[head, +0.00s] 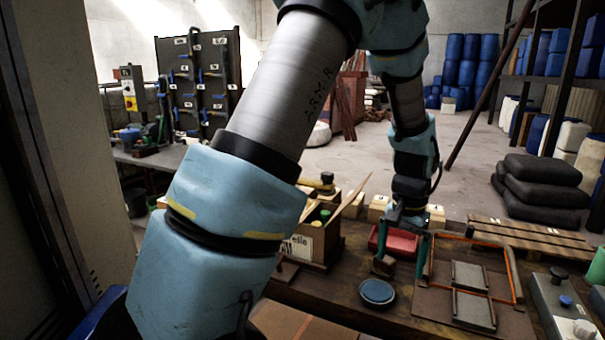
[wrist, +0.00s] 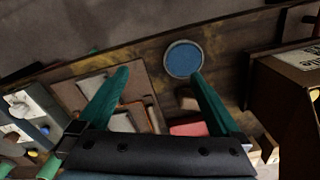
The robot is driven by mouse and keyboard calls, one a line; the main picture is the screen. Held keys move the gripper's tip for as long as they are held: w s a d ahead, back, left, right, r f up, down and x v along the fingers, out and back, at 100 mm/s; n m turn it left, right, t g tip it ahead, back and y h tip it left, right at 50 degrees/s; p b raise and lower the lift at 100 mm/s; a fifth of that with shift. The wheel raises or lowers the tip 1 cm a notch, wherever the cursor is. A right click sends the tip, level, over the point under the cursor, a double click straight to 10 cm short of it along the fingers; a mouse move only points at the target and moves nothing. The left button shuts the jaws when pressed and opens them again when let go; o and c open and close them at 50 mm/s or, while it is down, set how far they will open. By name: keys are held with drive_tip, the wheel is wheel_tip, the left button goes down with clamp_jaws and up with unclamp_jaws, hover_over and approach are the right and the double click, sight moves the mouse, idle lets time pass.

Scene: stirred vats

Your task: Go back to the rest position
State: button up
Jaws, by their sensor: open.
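My gripper (head: 403,260) hangs fingers-down over the wooden workbench (head: 340,295), to the right of the wooden box. Its two green fingers stand wide apart with nothing between them. In the wrist view my gripper (wrist: 160,76) is also open, with bare bench between the fingertips. A round blue-topped dish or lid (head: 377,291) lies on the bench near the left finger in the head view; it also shows in the wrist view (wrist: 183,59). A red tray (head: 402,241) is partly hidden behind the fingers. A small brown block (head: 384,267) is by the left fingertip.
A board with grey plates (head: 470,308) and an orange frame lies right of my gripper. The wooden box (head: 318,246) holding tools stands left. A grey control box (head: 562,308) is at the right edge. My arm hides much of the left bench. Open floor lies behind.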

drive_tip(key=s+a+r+n, duration=0.1)
drive_tip(key=a+n, duration=0.1)
drive_tip(key=a, duration=0.7)
drive_tip(key=s+a+r+n+t, duration=0.1)
drive_tip(key=a+r+n, duration=0.1)
drive_tip(key=a, duration=0.7)
drive_tip(key=s+a+r+n, duration=0.2)
drive_tip(key=a+n, duration=0.1)
drive_tip(key=a, duration=0.7)
drive_tip(key=shift+r+n+t, duration=0.25)
drive_tip(key=shift+n+t, duration=0.05)
drive_tip(key=shift+n, duration=0.1)
drive_tip(key=shift+s, duration=0.1)
